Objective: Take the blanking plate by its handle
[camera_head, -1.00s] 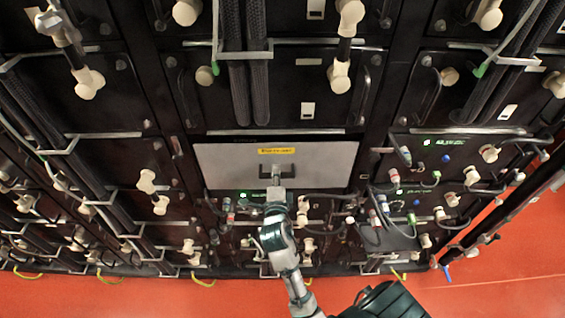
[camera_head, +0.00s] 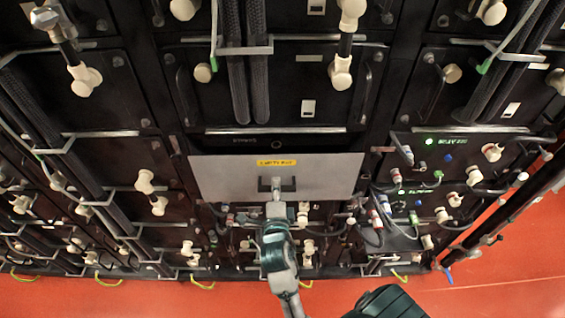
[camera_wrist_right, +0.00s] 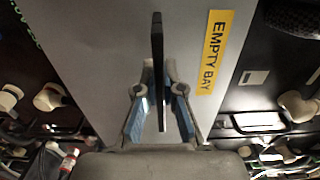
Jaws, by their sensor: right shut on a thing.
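The blanking plate (camera_head: 225,176) is a light grey panel with a yellow label, which reads EMPTY BAY in the right wrist view. In the head view it stands out in front of the rack, with a dark bay opening showing above its top edge. Its dark handle (camera_wrist_right: 157,60) sits at the middle of the plate. My right gripper (camera_head: 276,194) is shut on the handle; in the right wrist view its blue-padded fingers (camera_wrist_right: 159,110) lie on both sides of the handle bar. My left gripper is not in view.
Black battery modules with beige connectors (camera_head: 341,72) surround the bay. Thick black cables (camera_head: 246,70) run down above it. A module with green lights and looped cables (camera_head: 428,170) is at the right. The orange floor (camera_head: 505,262) is clear in front.

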